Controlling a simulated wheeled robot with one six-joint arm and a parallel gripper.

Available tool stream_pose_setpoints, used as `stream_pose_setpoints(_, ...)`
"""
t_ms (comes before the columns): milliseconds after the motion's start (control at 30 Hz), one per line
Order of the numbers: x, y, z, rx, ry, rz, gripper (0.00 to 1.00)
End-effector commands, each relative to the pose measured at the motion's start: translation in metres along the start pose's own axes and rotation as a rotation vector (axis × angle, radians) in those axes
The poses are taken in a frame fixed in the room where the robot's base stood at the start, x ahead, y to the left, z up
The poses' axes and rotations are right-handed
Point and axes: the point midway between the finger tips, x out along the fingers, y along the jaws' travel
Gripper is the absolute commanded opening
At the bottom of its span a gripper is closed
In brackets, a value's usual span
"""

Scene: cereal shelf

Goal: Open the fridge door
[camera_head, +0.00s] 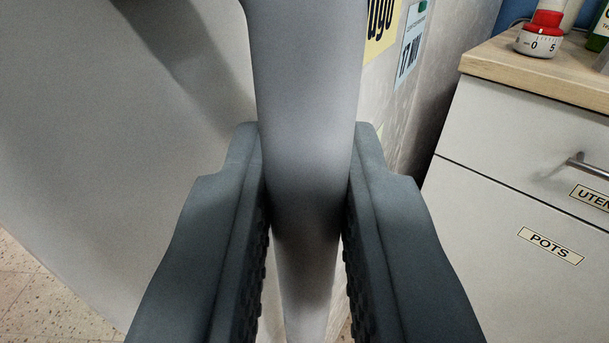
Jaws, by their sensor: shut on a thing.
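The fridge handle (305,110) is a thick pale grey bar running from the top to the bottom of the view. My gripper (306,190) is shut on the handle, with one dark grey finger on each side of it. The white fridge door (110,150) fills the left side, with a shadow across its upper part. The fridge side (402,105) shows right of the handle, with paper notes on it. Whether the door stands ajar is hard to tell from this close view.
A kitchen cabinet (485,150) with a wooden top stands at the right. It has labels reading POTS and UTEN and a metal drawer pull (590,165). A red and white timer (541,35) sits on top. Speckled floor (35,300) shows at the lower left.

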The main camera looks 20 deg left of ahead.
Motion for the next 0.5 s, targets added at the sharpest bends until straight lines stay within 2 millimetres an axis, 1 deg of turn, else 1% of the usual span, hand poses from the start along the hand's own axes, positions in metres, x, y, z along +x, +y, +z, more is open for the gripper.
stream_pose_setpoints(33, -0.004, 0.011, 0.000, -0.002, 0.001, -0.011, 0.00)
stream_pose_setpoints(200, -0.012, 0.035, -0.001, -0.001, 0.001, -0.063, 0.00)
stream_pose_setpoints(333, -0.016, 0.050, -0.001, -0.001, 0.002, -0.097, 0.00)
stream_pose_setpoints(500, -0.020, 0.064, -0.001, -0.001, 0.002, -0.127, 0.00)
